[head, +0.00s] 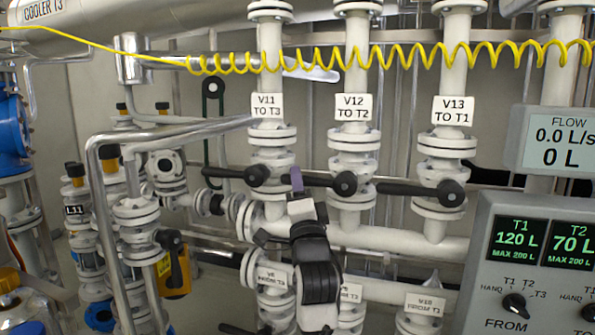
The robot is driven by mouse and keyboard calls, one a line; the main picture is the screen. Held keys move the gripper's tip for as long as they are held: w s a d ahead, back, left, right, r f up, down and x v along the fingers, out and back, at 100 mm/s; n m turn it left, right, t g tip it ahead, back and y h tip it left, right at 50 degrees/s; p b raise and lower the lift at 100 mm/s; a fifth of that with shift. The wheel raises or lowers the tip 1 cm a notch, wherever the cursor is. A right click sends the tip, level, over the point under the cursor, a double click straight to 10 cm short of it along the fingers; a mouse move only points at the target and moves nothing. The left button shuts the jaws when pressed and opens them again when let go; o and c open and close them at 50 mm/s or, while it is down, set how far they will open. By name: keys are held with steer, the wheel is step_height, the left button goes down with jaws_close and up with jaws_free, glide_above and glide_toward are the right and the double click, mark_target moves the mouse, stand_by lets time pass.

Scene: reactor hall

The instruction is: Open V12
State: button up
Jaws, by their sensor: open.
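The V12 valve (354,165) is on the middle vertical white pipe, under a label reading "V12 TO T2" (352,107). Its black lever (322,182) points left from a round hub (344,184), lying about horizontal, across the pipe. My gripper (297,182) comes up from below at the lever's left part. One purple finger shows in front of the lever; the other finger is hidden. The gripper is open, and I cannot tell whether it touches the lever.
V11 (270,158) on the left and V13 (446,146) on the right also have levers pointing left. A coiled yellow hose (330,62) crosses above the labels. A flow display (560,140) reads 0.0 L/s. A control panel (535,270) stands at lower right.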

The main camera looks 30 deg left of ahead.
steer(key=shift+x, duration=1)
jaws_close()
